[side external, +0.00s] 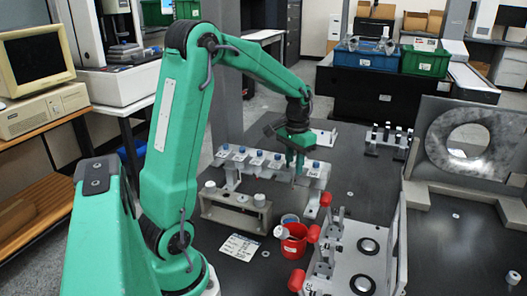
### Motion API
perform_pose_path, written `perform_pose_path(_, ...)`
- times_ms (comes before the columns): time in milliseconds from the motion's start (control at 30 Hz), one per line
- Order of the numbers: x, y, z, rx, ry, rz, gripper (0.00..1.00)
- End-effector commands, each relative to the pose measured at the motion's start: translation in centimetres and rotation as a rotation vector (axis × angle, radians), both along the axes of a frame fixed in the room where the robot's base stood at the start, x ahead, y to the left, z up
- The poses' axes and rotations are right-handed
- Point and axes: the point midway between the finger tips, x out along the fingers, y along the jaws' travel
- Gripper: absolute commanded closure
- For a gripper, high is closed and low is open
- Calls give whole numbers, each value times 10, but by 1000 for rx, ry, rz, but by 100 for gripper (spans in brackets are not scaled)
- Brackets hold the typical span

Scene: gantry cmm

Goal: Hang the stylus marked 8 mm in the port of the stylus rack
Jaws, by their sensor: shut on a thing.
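The stylus rack (287,170) is a pale raised rail on legs, in the middle of the side view. Several blue-topped pieces with small white labels sit along it. My gripper (297,167) is over the right part of the rack, between blue-topped pieces, pointing down. It is shut on a thin stylus (294,182), of which only a slim part shows below the fingers. Its 8 mm mark cannot be read. The port is hidden behind the gripper, and I cannot tell whether the stylus is in it or in front of it.
A low grey block (233,215) with pale round pieces stands in front of the rack. A red cup (294,243) and a fixture with red knobs (345,262) are at the front right. A printed card (239,247) lies flat. A plate with a large hole (440,150) stands right.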

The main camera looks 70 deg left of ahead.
Motion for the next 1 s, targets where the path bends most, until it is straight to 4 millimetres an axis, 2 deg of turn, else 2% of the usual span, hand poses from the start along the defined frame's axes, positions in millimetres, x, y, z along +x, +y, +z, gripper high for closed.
perform_pose_path(400, 0, 0, -17, 0, 1, 0, 92)
perform_pose_path(1000, 0, 0, -20, 0, 0, 0, 92)
